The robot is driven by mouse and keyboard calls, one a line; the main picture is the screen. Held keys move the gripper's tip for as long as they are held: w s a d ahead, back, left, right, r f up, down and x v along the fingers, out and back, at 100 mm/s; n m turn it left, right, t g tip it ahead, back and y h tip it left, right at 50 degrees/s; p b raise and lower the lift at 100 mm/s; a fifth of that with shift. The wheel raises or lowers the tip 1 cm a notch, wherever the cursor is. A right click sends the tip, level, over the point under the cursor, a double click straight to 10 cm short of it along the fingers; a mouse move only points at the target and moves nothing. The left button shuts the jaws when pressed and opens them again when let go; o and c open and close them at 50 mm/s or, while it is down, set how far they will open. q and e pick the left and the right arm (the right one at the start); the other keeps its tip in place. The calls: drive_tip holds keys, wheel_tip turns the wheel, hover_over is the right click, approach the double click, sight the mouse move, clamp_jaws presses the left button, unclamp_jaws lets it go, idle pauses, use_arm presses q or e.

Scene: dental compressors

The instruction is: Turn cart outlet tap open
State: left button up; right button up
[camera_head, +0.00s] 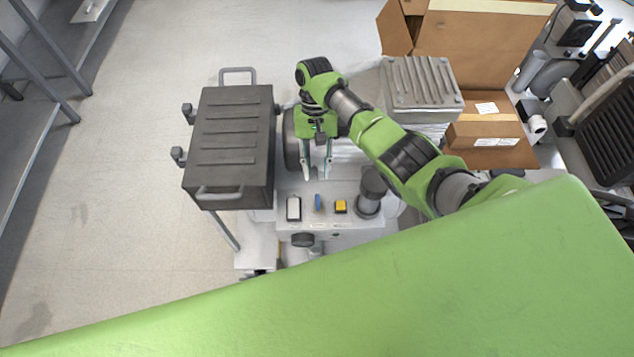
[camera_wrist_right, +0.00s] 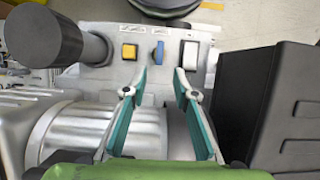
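The cart's grey panel (camera_head: 345,221) carries a small blue lever (camera_head: 317,202), which looks like the tap, between a white rocker switch (camera_head: 293,208) and a yellow button (camera_head: 340,206). In the right wrist view the blue lever (camera_wrist_right: 160,53) stands upright in the picture, in line with the gap between my fingers. My right gripper (camera_head: 317,175) is open and empty, its fingertips just short of the lever and apart from it. In the wrist view both fingers of the right gripper (camera_wrist_right: 160,76) show clearly. My left gripper is not in view.
A dark ribbed case (camera_head: 229,145) with handles stands close left of the gripper. A dark cylinder (camera_head: 371,190) rises right of the yellow button. A ribbed grey block (camera_head: 422,82) and an open cardboard box (camera_head: 478,45) are behind the arm. Floor at left is clear.

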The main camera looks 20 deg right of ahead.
drive_tip(key=v, duration=0.2)
drive_tip(key=shift+w+r, duration=0.15)
drive_tip(key=shift+r, duration=0.1)
drive_tip(key=shift+f, duration=0.1)
